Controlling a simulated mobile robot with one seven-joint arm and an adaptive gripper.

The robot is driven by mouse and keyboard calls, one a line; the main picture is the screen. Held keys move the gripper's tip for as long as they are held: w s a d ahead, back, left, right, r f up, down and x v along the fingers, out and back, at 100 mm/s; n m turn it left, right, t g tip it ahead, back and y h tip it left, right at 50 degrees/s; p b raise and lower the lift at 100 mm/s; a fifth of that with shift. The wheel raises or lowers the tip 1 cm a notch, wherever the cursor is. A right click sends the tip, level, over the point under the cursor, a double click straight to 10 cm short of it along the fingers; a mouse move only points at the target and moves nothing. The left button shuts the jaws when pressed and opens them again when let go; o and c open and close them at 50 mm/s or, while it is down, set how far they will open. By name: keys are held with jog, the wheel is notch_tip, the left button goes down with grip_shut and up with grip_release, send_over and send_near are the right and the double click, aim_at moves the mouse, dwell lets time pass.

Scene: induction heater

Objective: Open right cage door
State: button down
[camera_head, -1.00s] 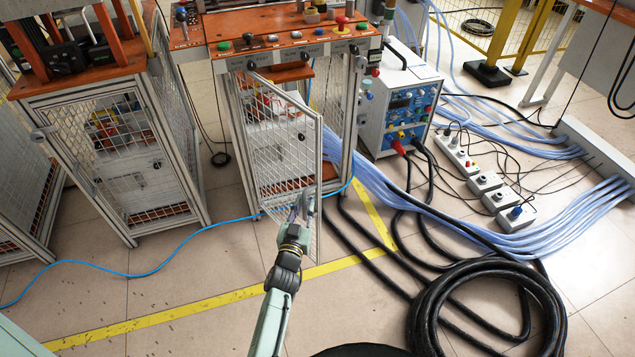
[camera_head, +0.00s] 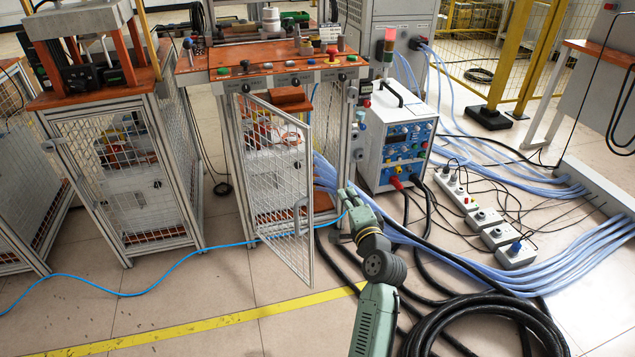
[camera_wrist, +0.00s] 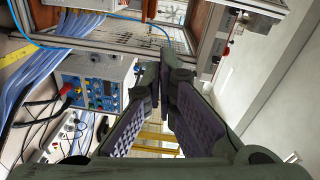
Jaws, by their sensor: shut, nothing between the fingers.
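The right cage door (camera_head: 278,185) is a light metal frame with wire mesh. It stands ajar, hinged at its left side, with its free right edge swung out from the cage opening. A grey handle (camera_head: 299,216) sits near that free edge. My gripper (camera_head: 344,196) is to the right of the free edge in the head view, in front of the opening's right side, and appears apart from the door. Its dark padded fingers (camera_wrist: 165,78) are shut and empty in the wrist view. I cannot pick out the door handle there.
A blue-and-white power unit (camera_head: 397,135) stands right of the cage. Black hoses (camera_head: 490,325) and pale blue cables (camera_head: 480,240) cover the floor at right. A second mesh cage (camera_head: 125,175) stands left.

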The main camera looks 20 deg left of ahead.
jog(key=w+a+r+y+p, duration=0.2)
jog(key=w+a+r, duration=0.2)
jog(key=w+a, duration=0.3)
jog(key=shift+m, duration=0.3)
jog(key=s+a, duration=0.1)
jog(key=s+a+p, duration=0.1)
jog(key=s, duration=0.1)
jog(key=shift+s+a, duration=0.15)
jog(key=shift+s, duration=0.2)
